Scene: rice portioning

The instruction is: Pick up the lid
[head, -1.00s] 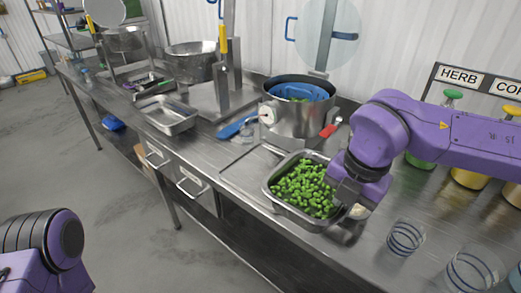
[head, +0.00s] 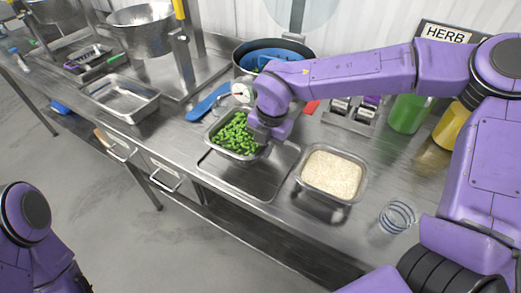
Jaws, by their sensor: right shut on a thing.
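My right gripper (head: 262,132) is shut on the right rim of a metal pan of green peas (head: 212,139). Its fingertips are mostly hidden by the wrist. The pan overlaps the back left part of a flat rectangular metal piece (head: 262,186) on the counter. This piece may be the lid, but I cannot tell for sure. I cannot tell whether the pan rests or is held just above it. My left arm shows at the bottom left; its gripper is out of the picture.
A metal pan of rice (head: 359,193) stands to the right, with a clear glass (head: 397,215) beyond it. A pot with a blue item (head: 275,55) is behind. An empty metal tray (head: 120,97) and a blue utensil (head: 207,103) lie to the left.

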